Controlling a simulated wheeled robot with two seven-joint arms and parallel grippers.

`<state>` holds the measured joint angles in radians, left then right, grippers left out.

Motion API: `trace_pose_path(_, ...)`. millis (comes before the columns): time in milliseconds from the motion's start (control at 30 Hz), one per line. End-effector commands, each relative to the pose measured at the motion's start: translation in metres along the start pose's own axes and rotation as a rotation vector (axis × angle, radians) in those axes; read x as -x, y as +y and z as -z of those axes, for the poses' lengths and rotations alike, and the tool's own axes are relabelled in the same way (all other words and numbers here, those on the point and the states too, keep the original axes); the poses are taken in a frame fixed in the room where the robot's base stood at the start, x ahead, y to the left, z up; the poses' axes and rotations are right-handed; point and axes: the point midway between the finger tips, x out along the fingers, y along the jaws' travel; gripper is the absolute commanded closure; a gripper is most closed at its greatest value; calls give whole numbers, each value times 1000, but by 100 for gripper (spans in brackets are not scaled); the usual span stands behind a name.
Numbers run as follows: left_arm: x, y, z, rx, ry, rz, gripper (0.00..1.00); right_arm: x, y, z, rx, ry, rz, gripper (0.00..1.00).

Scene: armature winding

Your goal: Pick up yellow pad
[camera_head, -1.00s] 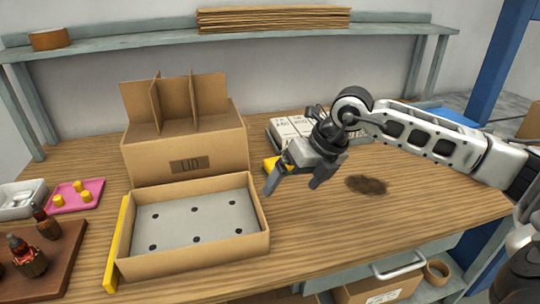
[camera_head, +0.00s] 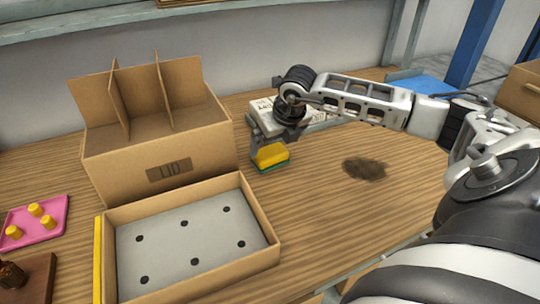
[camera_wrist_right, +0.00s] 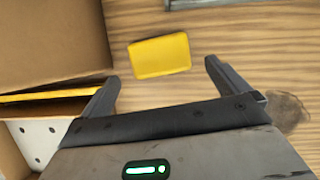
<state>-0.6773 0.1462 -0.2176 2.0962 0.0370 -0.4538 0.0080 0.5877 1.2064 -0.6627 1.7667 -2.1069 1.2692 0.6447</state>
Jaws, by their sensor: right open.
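The yellow pad (camera_head: 270,155) is a small block with a yellow top and a green underside. It lies on the wooden table, right of the cardboard box marked LID. In the right wrist view the pad (camera_wrist_right: 160,56) shows from above, near the gap between the fingertips. My right gripper (camera_head: 274,138) is just above and behind the pad in the head view. Its fingers are spread and empty in the right wrist view (camera_wrist_right: 162,76). My left gripper is in no view.
The LID box (camera_head: 160,166) with upright dividers stands left of the pad. An open cardboard tray (camera_head: 266,262) is in front, with a yellow strip (camera_head: 97,262) along its left side. A pink tray (camera_head: 60,207) is far left. A dark stain (camera_head: 364,169) marks otherwise clear table at right.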

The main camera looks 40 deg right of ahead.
Motion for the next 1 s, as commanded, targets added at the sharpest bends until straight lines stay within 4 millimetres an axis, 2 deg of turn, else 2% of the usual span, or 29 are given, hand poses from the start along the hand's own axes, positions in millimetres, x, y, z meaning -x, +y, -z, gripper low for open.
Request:
trace_pose_path(167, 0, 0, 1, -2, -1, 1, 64, -11, 0, 0, -1, 1, -1, 0)
trace_pose_path(500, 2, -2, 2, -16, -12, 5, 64, -55, 1, -5, -1, 0, -3, 0)
trace_pose_path(767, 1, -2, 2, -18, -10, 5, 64, -60, 0, -5, 1, -1, -2, 0)
trace_pose_path(800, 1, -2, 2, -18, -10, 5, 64, -60, 0, -5, 1, -1, -2, 3)
trace_pose_path(900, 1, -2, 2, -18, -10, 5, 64, -59, 0, -5, 1, -1, -3, 31)
trace_pose_path(933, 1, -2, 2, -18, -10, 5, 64, -59, 0, -5, 1, -1, -3, 37)
trace_pose_path(1000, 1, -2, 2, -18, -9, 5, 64, -59, 0, -5, 0, -2, -3, 37)
